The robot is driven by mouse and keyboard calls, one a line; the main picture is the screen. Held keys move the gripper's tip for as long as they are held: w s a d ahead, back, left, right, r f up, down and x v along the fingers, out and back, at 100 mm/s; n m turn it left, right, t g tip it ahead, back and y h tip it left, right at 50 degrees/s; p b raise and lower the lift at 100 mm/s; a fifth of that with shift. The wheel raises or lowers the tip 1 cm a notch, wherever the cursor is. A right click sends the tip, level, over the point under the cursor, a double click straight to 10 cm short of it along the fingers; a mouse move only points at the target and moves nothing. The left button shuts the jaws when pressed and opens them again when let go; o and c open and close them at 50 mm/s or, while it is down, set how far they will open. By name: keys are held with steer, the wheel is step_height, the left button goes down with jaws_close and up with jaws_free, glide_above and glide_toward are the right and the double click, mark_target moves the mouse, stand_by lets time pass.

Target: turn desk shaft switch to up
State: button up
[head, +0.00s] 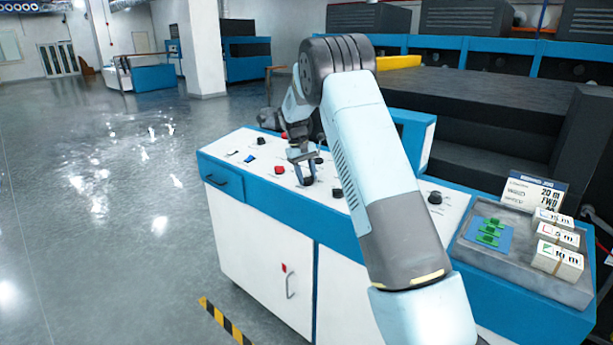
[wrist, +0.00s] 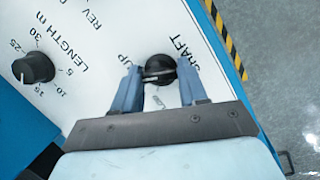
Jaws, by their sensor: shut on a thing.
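The shaft switch is a round black knob (wrist: 160,68) on the white desk panel, beside the printed word SHAFT. My gripper (wrist: 159,78) is shut on it, one blue finger on each side. A pale line on the knob runs roughly across the picture, its left end toward the UP label (wrist: 125,59). Another label below the knob is mostly hidden by the fingers. In the head view my gripper (head: 302,169) points down at the desk panel, and the knob cannot be made out between its fingers.
A LENGTH m dial (wrist: 33,69) is left of the shaft switch. Other knobs and red and blue buttons are on the desk panel (head: 232,150). A grey tray (head: 480,258) with green pieces and banded card stacks is at the desk's right end. Open floor lies left.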

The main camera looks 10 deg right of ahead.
steer(key=shift+r+m+y, duration=0.1)
steer(key=shift+m+y, duration=0.4)
steer(key=shift+m, duration=1.3)
steer(key=o, duration=1.1)
steer(key=shift+c, duration=0.2)
step_height(320, 180, up, 13)
steer(key=w+a, duration=0.1)
steer(key=w, duration=0.1)
steer(key=shift+w+r, duration=0.15)
steer(key=shift+w, duration=0.05)
steer(key=shift+a, duration=0.1)
